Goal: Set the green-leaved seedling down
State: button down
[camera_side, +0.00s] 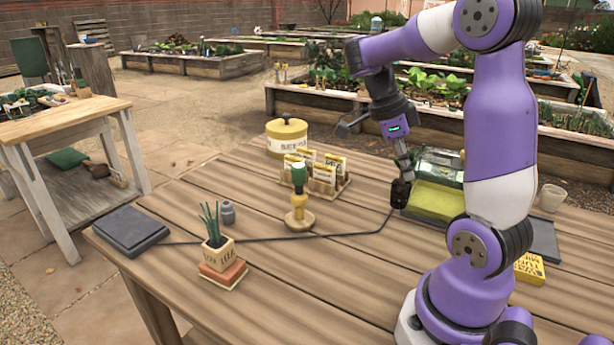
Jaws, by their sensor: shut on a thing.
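My gripper (402,171) points down over the right half of the wooden table, just left of the yellow-green tray. It is shut on a small dark block (400,194), held low; I cannot tell whether it touches the table. The block may be the seedling's soil plug, but I cannot make out green leaves on it. The yellow-green tray (438,200) lies right beside it, partly behind my arm, with a clear-sided, green-looking container (440,164) behind.
Seed packets (324,174) and a yellow tin (287,137) stand behind. A white cup (551,198) is right. The front middle is clear.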

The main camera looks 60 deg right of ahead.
aim_at(403, 208)
jog(key=shift+m, duration=0.4)
jog(key=f, duration=0.8)
jog(key=shift+s+a, duration=0.2)
jog(key=shift+s, duration=0.1)
jog(key=shift+f, duration=0.15)
jog(key=c, duration=0.9)
grip_release()
jog(key=shift+o, duration=0.2)
